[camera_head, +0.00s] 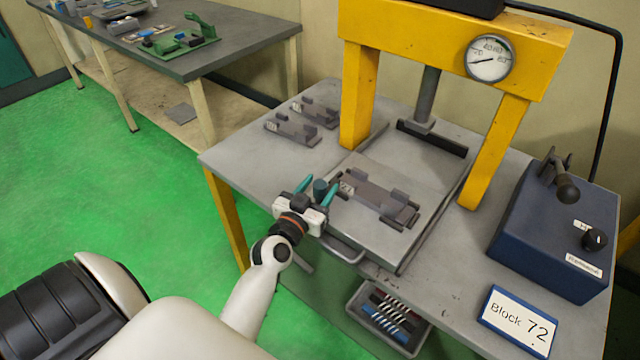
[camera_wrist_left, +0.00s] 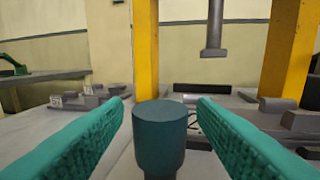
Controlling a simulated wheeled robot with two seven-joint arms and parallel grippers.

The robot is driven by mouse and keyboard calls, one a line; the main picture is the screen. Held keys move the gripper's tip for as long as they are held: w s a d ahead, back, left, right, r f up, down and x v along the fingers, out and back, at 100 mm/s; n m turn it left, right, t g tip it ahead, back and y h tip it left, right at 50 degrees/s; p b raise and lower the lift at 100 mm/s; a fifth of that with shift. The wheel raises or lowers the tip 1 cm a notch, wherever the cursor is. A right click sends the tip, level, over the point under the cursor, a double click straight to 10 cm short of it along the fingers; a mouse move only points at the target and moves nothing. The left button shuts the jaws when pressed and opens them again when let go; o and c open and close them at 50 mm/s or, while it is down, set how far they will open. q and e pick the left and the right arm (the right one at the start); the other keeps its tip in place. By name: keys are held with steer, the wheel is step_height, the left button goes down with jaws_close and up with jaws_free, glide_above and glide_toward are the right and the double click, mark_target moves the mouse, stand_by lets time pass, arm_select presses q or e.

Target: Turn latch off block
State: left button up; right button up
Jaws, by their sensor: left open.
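My left gripper (camera_head: 318,191) is open at the left front of the sliding plate (camera_head: 365,229). Its teal fingers stand on either side of a dark teal cylindrical knob (camera_head: 320,188). In the left wrist view the knob (camera_wrist_left: 161,140) stands upright between the fingers (camera_wrist_left: 162,105), with a gap on both sides. A grey block (camera_head: 372,194) with raised pieces lies on the plate, just right of the gripper. I cannot make out which part is the latch; the knob may belong to it. My right gripper is not in view.
A yellow press frame (camera_head: 450,45) with a gauge (camera_head: 489,58) stands behind the plate. Two more grey blocks (camera_head: 292,130) lie at the table's back left. A blue control box (camera_head: 555,235) and a "Block 72" sign (camera_head: 518,321) are right. A bin (camera_head: 388,318) sits below the front edge.

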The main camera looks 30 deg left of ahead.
arm_select(q)
steer(key=shift+w, duration=0.5)
steer(key=shift+c, duration=0.2)
steer(key=shift+a, duration=0.1)
jaws_close()
